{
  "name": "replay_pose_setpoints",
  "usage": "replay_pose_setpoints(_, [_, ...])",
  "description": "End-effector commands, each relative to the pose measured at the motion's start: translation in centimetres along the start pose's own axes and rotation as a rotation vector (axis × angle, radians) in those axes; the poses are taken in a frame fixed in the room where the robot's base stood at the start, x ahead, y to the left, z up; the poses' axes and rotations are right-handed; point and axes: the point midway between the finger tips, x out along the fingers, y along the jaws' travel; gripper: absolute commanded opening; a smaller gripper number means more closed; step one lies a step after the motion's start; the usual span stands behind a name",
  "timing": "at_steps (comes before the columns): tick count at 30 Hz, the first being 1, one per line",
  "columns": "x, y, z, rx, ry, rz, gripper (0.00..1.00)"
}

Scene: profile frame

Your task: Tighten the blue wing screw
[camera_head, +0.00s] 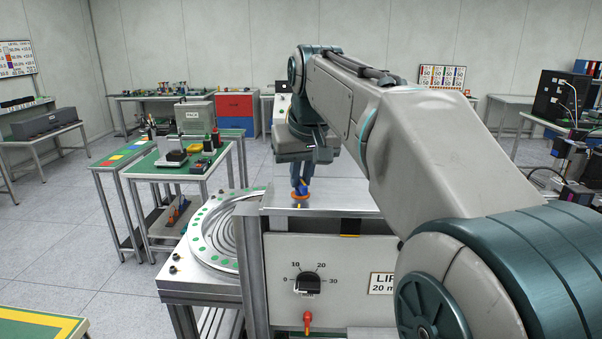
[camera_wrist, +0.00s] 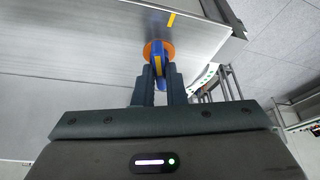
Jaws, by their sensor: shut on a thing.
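The blue wing screw (camera_head: 302,188) stands on the metal top plate of a machine in the head view, with an orange ring (camera_head: 300,196) around its base. In the wrist view the blue wing screw (camera_wrist: 158,66) sits between my fingertips, in front of the orange ring (camera_wrist: 150,48). My gripper (camera_head: 301,181) points down over the plate and is shut on the wing. It also shows in the wrist view (camera_wrist: 158,75), with a finger on each side of the wing. A yellow mark (camera_wrist: 171,19) lies on the plate beyond the ring. The screw's shaft is hidden.
The machine's front panel (camera_head: 335,255) carries a black dial (camera_head: 307,283) and a small red lever (camera_head: 307,320). A round ringed table (camera_head: 205,228) with green dots adjoins it on the left. Workbenches with tools stand behind at left; the floor between is clear.

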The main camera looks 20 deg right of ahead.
Motion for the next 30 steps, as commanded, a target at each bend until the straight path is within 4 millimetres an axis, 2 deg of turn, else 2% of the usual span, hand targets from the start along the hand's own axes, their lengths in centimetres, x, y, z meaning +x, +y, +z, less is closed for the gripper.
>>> replay_pose_setpoints(12, [-0.07,-0.22,-0.05,0.248,0.001,0.104,0.0])
replay_pose_setpoints(23, [-0.04,-0.22,-0.04,0.266,0.002,0.11,0.0])
replay_pose_setpoints(24, [-0.05,-0.22,-0.05,0.266,0.002,0.11,0.16])
replay_pose_setpoints(26, [-0.04,-0.22,-0.05,0.266,0.002,0.11,0.33])
replay_pose_setpoints(30, [-0.04,-0.21,-0.04,0.266,0.002,0.11,0.33])
